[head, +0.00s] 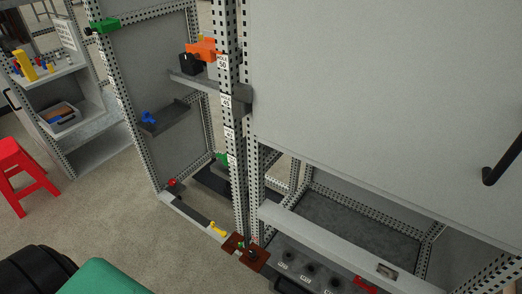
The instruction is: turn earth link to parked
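No part in the head view is clearly labelled as the earth link. At the foot of the central perforated post, a small dark red-brown plate assembly (246,251) carries a dark knob-like part; I cannot tell whether it is the link or which position it is in. A small yellow part (217,229) sits on the cabinet's bottom rail just left of it. Neither of my grippers is in view, and nothing is seen touching these parts.
A large grey panel (370,90) with a black handle (502,154) fills the right. The open cabinet frame holds an orange-and-black part (200,53) and a blue part (149,118). A red stool (20,167) and shelving (85,132) stand left. Floor between is clear.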

